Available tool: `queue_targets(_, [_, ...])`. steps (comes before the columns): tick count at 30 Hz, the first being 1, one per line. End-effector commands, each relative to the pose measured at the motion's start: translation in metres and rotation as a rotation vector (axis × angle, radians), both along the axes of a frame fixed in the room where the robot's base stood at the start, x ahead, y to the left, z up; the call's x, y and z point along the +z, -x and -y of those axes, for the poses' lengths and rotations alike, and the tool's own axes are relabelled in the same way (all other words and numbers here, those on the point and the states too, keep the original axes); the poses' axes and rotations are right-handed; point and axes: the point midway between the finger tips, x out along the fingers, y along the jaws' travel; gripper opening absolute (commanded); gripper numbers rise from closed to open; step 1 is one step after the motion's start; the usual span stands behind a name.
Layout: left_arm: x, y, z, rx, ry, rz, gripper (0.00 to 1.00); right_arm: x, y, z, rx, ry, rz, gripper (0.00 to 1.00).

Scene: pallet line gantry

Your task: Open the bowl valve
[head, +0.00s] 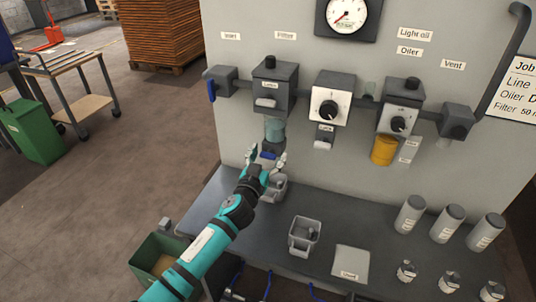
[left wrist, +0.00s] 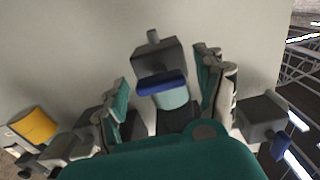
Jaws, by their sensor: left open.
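The bowl valve is a grey block (left wrist: 160,60) with a blue lever (left wrist: 162,86), under the translucent teal bowl (head: 275,130) of the left filter unit (head: 274,88). The wrist view is upside down, so the bowl (left wrist: 173,99) shows below the lever there. In the head view the blue lever (head: 267,155) lies crosswise between my fingers. My left gripper (head: 267,159) is open, with one finger on each side of the valve and gaps showing in the wrist view (left wrist: 166,88). The grey valve block is mostly hidden in the head view. My right gripper is not in view.
An inlet valve with a blue handle (head: 211,91) is to the left. A regulator (head: 332,99) and an oiler with a yellow bowl (head: 384,150) are to the right. A grey cup (head: 304,235), a pad (head: 350,262) and several canisters stand on the bench (head: 385,240). A grey container (head: 273,189) is below my gripper.

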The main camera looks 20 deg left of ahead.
Motion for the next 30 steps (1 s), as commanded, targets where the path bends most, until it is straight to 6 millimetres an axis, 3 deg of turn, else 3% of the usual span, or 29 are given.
queue_targets(10, [0.0,-0.0033,0.0003,-0.001,0.0,0.0,0.7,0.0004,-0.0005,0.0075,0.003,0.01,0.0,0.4])
queue_targets(23, [-0.0001,-0.003,0.0001,-0.001,0.0,0.0,0.14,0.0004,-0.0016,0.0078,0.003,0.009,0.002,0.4])
queue_targets(30, [-0.0001,-0.003,0.0002,-0.001,-0.021,0.001,0.14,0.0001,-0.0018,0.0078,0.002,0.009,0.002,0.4])
